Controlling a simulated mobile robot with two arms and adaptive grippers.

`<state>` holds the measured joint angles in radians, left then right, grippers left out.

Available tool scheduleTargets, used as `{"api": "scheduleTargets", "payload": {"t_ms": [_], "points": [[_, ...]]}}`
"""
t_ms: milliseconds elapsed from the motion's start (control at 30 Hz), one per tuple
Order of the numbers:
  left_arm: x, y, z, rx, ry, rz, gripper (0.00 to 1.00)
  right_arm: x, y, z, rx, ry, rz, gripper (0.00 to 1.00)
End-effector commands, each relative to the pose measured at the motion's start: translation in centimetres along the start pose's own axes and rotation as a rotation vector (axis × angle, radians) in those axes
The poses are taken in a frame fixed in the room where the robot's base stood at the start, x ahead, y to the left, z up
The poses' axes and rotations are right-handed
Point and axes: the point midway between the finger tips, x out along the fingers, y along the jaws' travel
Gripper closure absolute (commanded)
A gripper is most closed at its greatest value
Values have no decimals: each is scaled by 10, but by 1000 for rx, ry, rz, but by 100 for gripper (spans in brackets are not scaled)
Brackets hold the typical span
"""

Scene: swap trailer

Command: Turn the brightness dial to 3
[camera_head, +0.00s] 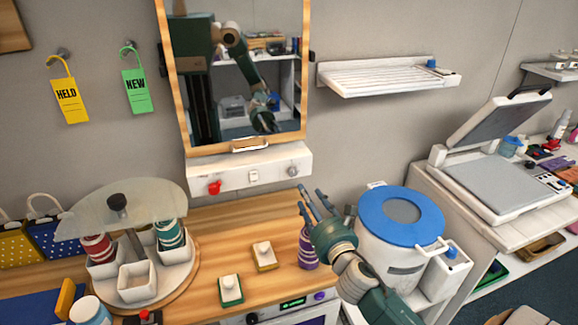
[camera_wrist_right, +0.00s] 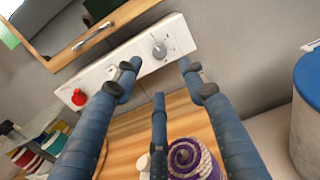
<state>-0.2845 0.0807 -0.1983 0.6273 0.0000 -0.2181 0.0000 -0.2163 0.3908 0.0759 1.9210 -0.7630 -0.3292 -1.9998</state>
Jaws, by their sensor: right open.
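The white control panel (camera_head: 235,176) is on the wall under the wood-framed mirror. A round grey dial (camera_head: 293,172) is at its right end; this looks like the brightness dial. It also shows in the right wrist view (camera_wrist_right: 159,51), with small marks around it that I cannot read. My right gripper (camera_head: 310,196) is open and empty, with its blue fingers spread and pointing toward the panel. In the right wrist view, two fingertips (camera_wrist_right: 159,70) flank the dial from the near side, apparently without touching it. My left gripper is not in view.
A red knob (camera_head: 214,187) and a small switch (camera_head: 253,176) share the panel. Below stand a purple-and-white rolled item (camera_wrist_right: 188,160), a tiered carousel (camera_head: 145,285) and a blue-lidded bin (camera_head: 400,217). A white wall shelf (camera_head: 385,78) is to the right.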

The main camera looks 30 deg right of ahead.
Motion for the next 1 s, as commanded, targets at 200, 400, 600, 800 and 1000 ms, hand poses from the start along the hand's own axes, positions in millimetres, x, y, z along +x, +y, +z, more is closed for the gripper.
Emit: {"api": "scheduleTargets", "payload": {"t_ms": [200,400,600,800,1000], "points": [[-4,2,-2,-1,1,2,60,10,0,1,2,1,-1,58],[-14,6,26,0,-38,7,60,46,0,3,4,-1,-2,58],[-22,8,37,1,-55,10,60,82,0,2,4,0,-1,58],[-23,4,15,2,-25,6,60,103,0,0,2,1,-1,58],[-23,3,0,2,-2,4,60,108,0,0,2,1,0,58]]}}
